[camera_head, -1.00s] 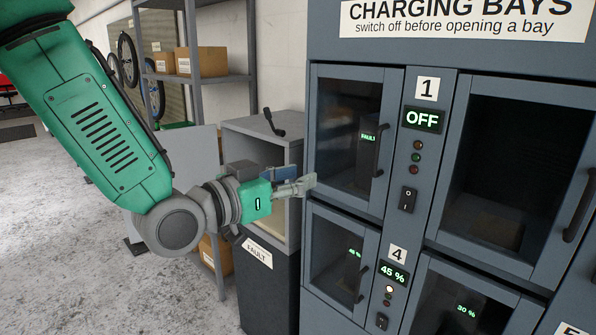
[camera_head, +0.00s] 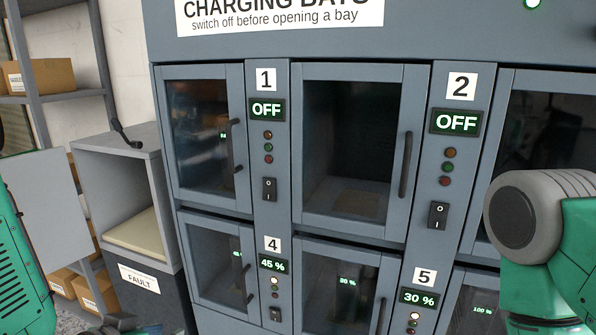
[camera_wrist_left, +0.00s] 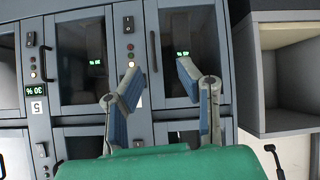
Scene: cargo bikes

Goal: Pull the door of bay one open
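The bay one door (camera_head: 205,135) is a grey-framed glass door at the upper left of the cabinet in the head view. It looks shut, with a dark vertical handle (camera_head: 235,146) on its right side. The bay one display (camera_head: 267,110) reads OFF, above a rocker switch (camera_head: 269,189). My left gripper (camera_wrist_left: 158,67) is open and empty in the left wrist view, which is upside down. It faces the lower bay doors there; bay one is mostly hidden behind the fingers and palm. My right arm shows at the right of the head view, its gripper out of frame.
A grey open box (camera_head: 130,200) stands left of the cabinet, above a dark bin labelled FAULT (camera_head: 139,279). The bay four door (camera_head: 215,265) is directly below bay one. Shelving (camera_head: 50,80) with cardboard boxes stands at the far left.

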